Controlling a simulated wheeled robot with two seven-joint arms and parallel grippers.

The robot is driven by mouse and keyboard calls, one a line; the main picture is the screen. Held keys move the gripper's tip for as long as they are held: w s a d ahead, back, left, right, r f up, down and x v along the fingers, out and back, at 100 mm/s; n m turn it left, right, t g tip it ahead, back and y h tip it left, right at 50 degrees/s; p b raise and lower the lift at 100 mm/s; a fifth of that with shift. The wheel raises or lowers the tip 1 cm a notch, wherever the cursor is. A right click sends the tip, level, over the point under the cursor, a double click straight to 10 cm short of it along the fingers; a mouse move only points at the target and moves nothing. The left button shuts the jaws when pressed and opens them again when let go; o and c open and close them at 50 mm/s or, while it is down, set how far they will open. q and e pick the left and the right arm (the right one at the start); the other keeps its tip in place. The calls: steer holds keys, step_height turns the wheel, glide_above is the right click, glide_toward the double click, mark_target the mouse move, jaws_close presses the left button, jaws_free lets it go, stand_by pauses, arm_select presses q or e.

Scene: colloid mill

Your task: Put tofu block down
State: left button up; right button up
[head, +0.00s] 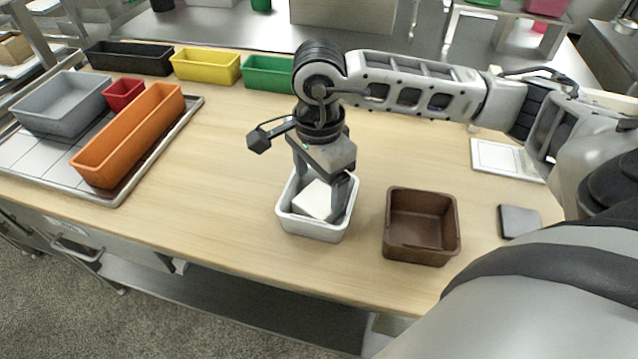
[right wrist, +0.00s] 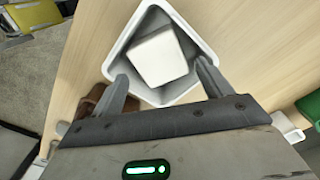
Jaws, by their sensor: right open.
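A white tofu block (head: 318,200) lies inside a white bin (head: 313,234) near the front of the wooden table. In the right wrist view the tofu block (right wrist: 158,57) sits in the white bin (right wrist: 203,33), with its top face showing. My right gripper (head: 328,203) reaches down from above at the bin. Its two fingers (right wrist: 163,78) are spread apart, and the block shows beyond and between them without visible contact. Part of the bin is hidden behind the gripper in the head view. My left gripper is not seen.
A brown bin (head: 421,252) stands empty right of the white bin. An orange bin (head: 128,137), grey bin (head: 62,103) and red bin (head: 124,93) stand on a tray at left. Black, yellow (head: 205,66) and green (head: 268,73) bins line the back. The table's centre left is clear.

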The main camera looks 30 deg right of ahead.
mark_target(319, 199)
step_height(319, 199, up, 10)
stand_by(0.3)
stand_by(0.4)
